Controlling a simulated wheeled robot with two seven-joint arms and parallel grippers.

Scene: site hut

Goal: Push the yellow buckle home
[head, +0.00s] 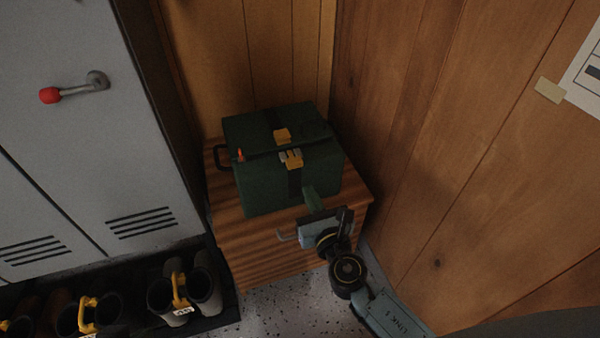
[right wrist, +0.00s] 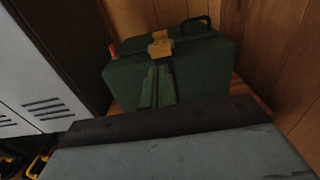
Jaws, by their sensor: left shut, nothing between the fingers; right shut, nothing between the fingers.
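A dark green box (head: 263,183) with a black strap sits on a wooden cabinet. The yellow buckle shows as two pieces on the strap: an upper piece (head: 282,135) and a lower piece (head: 292,160) with grey prongs. The two look apart in the head view. The buckle also shows in the right wrist view (right wrist: 160,48), where its pieces are hard to tell apart. My right gripper (head: 309,192) is shut and empty, in front of the box below the buckle. Its closed fingers (right wrist: 157,85) point up along the strap; I cannot tell whether they touch the box. My left gripper is out of view.
The wooden cabinet (head: 251,250) stands in a corner against wood-panelled walls (head: 470,110). Grey lockers (head: 70,130) stand close on the left. Boots (head: 200,290) with yellow clips stand in a black tray at the lower left. A small orange-red part (head: 240,155) sits on the box's left side.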

